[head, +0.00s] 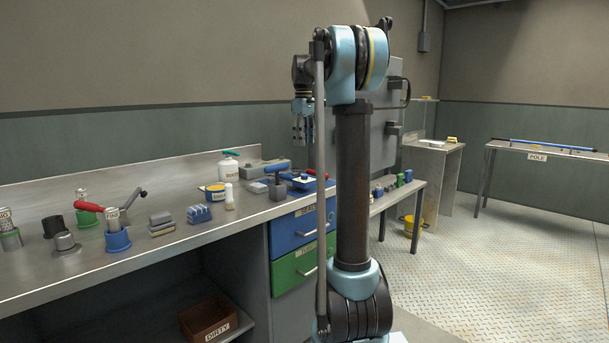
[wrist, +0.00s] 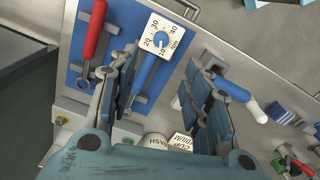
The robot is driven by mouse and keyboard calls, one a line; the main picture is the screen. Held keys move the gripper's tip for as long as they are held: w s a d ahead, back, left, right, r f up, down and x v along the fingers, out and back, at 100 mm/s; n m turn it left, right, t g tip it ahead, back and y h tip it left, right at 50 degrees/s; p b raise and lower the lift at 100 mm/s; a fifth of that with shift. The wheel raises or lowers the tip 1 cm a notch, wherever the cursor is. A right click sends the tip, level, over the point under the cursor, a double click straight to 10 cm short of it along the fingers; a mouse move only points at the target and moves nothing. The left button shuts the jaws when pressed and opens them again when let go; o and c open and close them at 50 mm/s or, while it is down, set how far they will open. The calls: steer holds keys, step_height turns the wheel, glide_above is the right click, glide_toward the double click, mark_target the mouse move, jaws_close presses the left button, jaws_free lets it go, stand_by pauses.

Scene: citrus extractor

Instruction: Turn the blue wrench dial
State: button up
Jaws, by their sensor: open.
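The blue wrench (wrist: 144,72) lies on a blue panel in the wrist view. At its upper end is a square white dial plate marked 10 to 40 Nm, with a round blue dial knob (wrist: 160,39) whose pointer is near the low numbers. My gripper (wrist: 164,60) is open and empty, one finger on each side of the picture. The left finger passes close beside the wrench handle; whether it touches cannot be told. In the head view my gripper (head: 303,140) points down above the far end of the bench, where the white plate (head: 302,179) shows small.
A red-handled wrench (wrist: 93,35) lies left of the blue one. In the head view the bench (head: 170,245) carries cups, blocks and tools. Blue and green drawers (head: 301,272) are below; open floor lies at right.

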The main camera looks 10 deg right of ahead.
mark_target(304, 177)
step_height(304, 177, down, 14)
steer(key=shift+w+d+r, duration=0.1)
stand_by(0.4)
jaws_close()
